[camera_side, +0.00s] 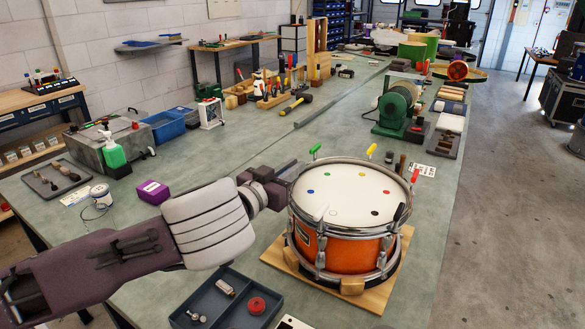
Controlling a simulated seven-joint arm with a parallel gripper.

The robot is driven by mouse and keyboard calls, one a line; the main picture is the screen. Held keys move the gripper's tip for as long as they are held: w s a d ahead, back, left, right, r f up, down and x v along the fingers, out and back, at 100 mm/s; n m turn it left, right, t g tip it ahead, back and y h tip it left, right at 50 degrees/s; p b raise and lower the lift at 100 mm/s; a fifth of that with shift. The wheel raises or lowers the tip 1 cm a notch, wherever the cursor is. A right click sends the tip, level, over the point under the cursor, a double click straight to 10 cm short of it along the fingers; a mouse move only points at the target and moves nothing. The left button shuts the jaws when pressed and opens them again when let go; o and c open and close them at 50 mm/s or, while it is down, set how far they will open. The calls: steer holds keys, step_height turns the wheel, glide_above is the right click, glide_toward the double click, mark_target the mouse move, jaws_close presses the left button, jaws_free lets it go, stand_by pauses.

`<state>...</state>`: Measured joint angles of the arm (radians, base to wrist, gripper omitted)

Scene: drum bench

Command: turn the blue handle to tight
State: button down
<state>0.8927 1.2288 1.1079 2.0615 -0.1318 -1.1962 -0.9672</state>
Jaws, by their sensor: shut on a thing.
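An orange drum (345,250) with a white head (347,190) and a chrome rim stands upright on a wooden board (388,285). Coloured dots mark the head, with a blue dot (311,191) near the left rim. My gripper (288,172) reaches in from the left and is shut at the rim beside this dot. The blue handle is hidden by my gripper, so its angle cannot be seen. A green handle (315,151), a yellow handle (371,151), a red handle (414,176) and a black handle (398,212) stand around the rim.
A dark tray (206,292) with a red round part lies in front of the drum. A purple box (153,192) and a white jar (101,196) stand at the left. A green machine (395,108) stands behind the drum. The bench middle is fairly clear.

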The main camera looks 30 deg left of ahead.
steer(key=shift+h, duration=0.3)
